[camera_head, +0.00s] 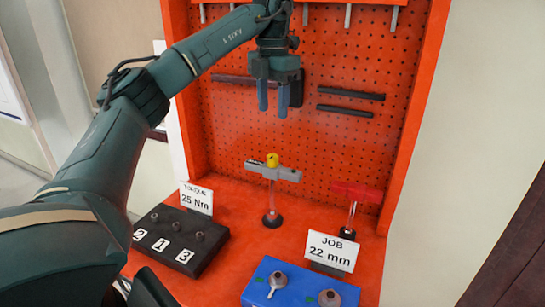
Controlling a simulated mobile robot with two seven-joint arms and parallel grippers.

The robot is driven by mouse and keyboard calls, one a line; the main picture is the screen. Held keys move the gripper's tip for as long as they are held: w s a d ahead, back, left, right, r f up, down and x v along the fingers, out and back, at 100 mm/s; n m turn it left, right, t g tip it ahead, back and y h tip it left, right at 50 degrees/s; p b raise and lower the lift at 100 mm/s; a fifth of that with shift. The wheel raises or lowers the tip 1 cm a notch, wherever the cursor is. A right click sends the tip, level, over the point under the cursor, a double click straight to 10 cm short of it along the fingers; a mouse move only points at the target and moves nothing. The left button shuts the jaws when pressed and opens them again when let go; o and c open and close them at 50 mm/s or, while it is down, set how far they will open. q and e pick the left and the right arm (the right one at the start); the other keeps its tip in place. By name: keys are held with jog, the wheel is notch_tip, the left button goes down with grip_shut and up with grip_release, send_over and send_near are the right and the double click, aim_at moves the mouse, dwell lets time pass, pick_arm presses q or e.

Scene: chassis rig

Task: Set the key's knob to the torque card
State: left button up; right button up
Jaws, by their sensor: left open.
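The torque card (197,199) reads "TORQUE 25 Nm" and stands at the left of the orange bench, behind a black numbered block. The key (287,173) looks like a grey T-shaped tool with a yellow knob (272,159) on top, upright on a black foot. The knob's setting is too small to read. My left gripper (273,108) is open and empty, pointing down above the knob, clear of it. My right gripper is not in view.
A red-handled tool (357,192) stands at the right. A job card (331,251) reads "22 mm". A blue block (301,288) with metal sockets sits at the front; the black block (180,238) is marked 1, 2, 3. An orange pegboard (330,135) rises behind.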

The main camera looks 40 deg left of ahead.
aim_at(272, 156)
pick_arm(q)
notch_tip(272, 156, down, 12)
jog(key=shift+f+b, duration=0.25)
jog(key=shift+b, duration=0.25)
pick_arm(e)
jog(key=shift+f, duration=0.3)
pick_arm(q)
jog(key=shift+c, duration=0.2)
grip_shut()
jog(key=shift+m+p, duration=0.7)
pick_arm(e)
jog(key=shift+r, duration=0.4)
